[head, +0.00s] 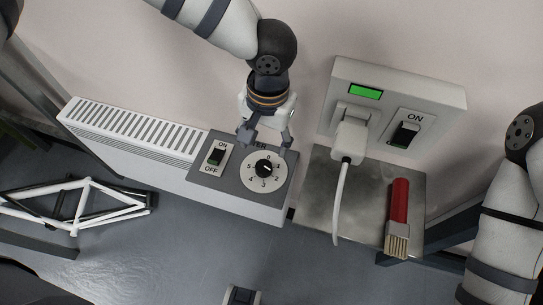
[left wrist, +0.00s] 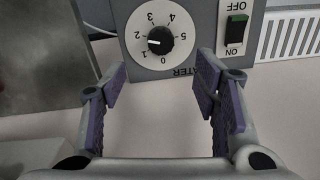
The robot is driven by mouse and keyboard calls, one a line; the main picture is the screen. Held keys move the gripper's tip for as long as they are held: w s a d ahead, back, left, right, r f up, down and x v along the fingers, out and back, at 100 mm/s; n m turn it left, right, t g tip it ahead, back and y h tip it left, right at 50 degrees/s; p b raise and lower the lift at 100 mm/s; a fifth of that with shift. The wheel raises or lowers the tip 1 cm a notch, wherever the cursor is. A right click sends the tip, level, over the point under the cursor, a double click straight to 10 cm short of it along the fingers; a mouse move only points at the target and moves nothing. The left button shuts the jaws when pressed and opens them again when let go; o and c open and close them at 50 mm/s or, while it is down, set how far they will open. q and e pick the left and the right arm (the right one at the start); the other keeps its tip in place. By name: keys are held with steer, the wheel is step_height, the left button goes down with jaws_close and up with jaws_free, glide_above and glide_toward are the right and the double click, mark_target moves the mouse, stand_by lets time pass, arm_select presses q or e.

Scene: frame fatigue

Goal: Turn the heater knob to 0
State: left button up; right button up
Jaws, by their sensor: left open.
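The heater knob (head: 264,168) is a round black knob on a white numbered dial (head: 251,181), set in the heater's grey panel (head: 206,180). In the left wrist view the knob (left wrist: 160,41) has a white mark pointing left, about between 1 and 2. My left gripper (head: 266,140) is open and empty at the panel's wall-side edge, close to the dial. In the left wrist view its fingers (left wrist: 162,80) are spread, with the knob beyond the tips and between their lines, not touched. My right arm shows at the right edge; its gripper is out of view.
An ON/OFF switch (head: 216,156) sits beside the dial. A wall socket box with a green display (head: 365,92), a white plug (head: 350,138) and a hanging cord are to the right. A red-handled brush (head: 399,205) lies on a metal surface (head: 360,220). A white bike frame (head: 75,215) is at left.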

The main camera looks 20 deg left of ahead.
mark_target(263, 167)
arm_select(q)
steer(key=f, duration=0.7)
steer(key=f+b, duration=0.1)
steer(key=f, duration=0.2)
steer(key=shift+a+f, duration=0.4)
steer(key=c, duration=1.2)
